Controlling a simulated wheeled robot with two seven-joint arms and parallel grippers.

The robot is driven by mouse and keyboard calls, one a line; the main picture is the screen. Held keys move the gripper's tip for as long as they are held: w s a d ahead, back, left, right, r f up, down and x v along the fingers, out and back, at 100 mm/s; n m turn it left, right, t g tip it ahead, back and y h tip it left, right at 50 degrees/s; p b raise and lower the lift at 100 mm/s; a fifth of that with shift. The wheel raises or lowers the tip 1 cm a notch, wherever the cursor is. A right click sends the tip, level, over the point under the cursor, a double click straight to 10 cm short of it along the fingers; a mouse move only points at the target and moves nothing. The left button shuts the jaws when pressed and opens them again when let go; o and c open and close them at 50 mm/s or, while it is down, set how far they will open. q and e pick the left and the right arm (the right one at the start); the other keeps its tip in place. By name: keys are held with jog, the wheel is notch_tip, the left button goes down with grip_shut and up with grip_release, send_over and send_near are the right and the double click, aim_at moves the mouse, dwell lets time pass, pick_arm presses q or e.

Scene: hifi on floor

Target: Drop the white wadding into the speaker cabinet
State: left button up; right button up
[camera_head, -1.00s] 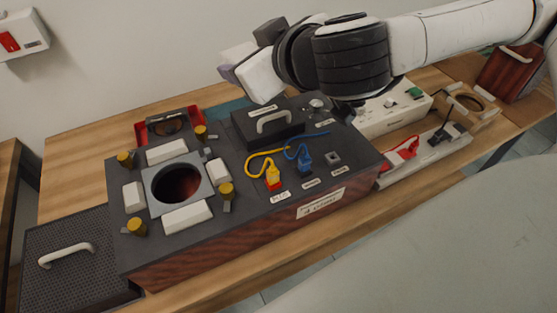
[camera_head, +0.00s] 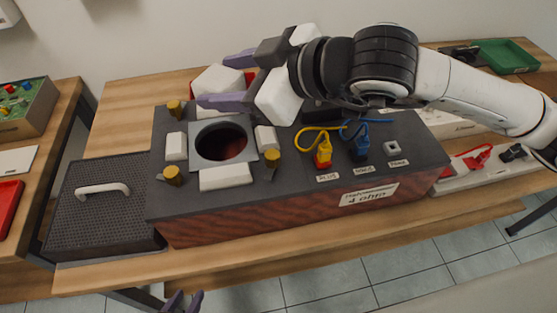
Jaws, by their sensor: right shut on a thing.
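The speaker cabinet (camera_head: 300,203) has a dark top and a reddish wood front. A round opening (camera_head: 222,143) in its top sits in a grey square frame. My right gripper (camera_head: 222,80) comes in from the right and is shut on the white wadding (camera_head: 216,82), a pale block between its purple fingers. The wadding appears just above and behind the opening in the picture, apart from the cabinet; its exact height is hard to tell. My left gripper (camera_head: 183,303) shows only its purple fingertips at the bottom edge, apart and empty, in front of the bench.
White blocks (camera_head: 226,177) and brass-coloured clamps (camera_head: 173,175) surround the opening. Yellow and blue cables (camera_head: 322,152) stand on the cabinet's right part. A dark grille panel (camera_head: 100,215) with a white handle lies left. A green tray (camera_head: 507,55) is at the back right.

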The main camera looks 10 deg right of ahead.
jog(key=shift+f+b, duration=0.5)
jog(key=shift+f, duration=2)
jog(key=o, duration=1.2)
jog(key=shift+d, duration=0.1)
